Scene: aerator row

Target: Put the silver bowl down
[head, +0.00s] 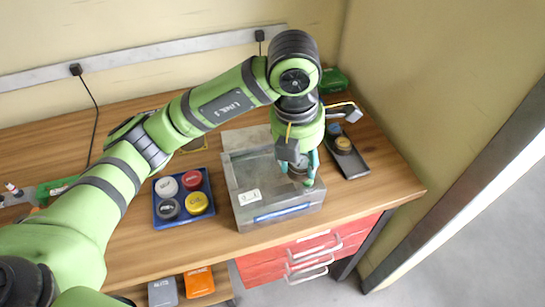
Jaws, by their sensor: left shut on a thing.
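The fingers and wrist hide most of the bowl. I cannot tell whether it touches the box. My right gripper is not in view.
A blue tray (156,213) with white, red, grey and yellow round pieces stands left of the box. A dark stand (352,166) with a yellowish round piece is to the right. Red drawers (305,254) are below. Bare wood (385,187) lies at the right front.

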